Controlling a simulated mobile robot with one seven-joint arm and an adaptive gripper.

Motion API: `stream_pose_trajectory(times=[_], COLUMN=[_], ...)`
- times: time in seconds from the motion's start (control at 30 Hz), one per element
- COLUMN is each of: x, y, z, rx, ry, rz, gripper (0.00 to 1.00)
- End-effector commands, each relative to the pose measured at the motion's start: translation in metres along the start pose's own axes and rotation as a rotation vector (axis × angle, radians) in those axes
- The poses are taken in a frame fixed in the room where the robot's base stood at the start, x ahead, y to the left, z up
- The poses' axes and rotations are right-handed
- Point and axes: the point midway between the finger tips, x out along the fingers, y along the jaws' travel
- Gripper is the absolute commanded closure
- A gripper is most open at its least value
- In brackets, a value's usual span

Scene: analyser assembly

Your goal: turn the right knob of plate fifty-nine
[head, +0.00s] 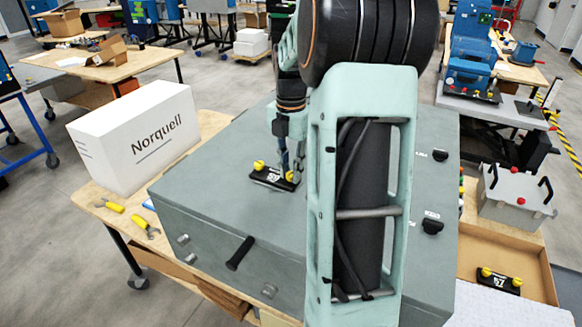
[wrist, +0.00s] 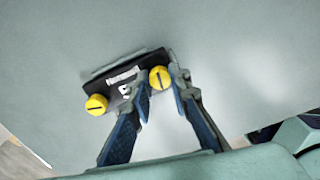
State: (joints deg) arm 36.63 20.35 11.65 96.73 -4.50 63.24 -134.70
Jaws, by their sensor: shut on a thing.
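Plate fifty-nine (head: 269,180) is a black plate with a white number and two yellow knobs, lying on the top of a large grey-green case. It also shows in the wrist view (wrist: 126,80). Its left knob (head: 259,166) is free, and in the wrist view (wrist: 96,104) its dark slot lies nearly level. The right knob (wrist: 160,78) sits between the fingertips of my gripper (wrist: 161,82), which is shut on it. Its dark slot stands nearly upright. In the head view my gripper (head: 286,166) reaches down and partly hides this knob.
The grey-green case (head: 205,190) has black handles. A white Norquell box (head: 140,135) and yellow tools (head: 146,226) lie to its left. At right are plate 57 (head: 499,281) in a cardboard tray (head: 540,270) and a grey box (head: 515,195). My arm covers much of the case.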

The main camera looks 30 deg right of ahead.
Motion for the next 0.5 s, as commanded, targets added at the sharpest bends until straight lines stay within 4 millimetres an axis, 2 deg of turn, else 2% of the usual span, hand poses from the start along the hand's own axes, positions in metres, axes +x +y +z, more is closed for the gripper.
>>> stream_pose_trajectory(times=[0.5], x=[0.0054], y=[-0.0036], z=[-0.0024], rx=[-0.488], ry=[0.015], rz=[-0.007], gripper=[1.0])
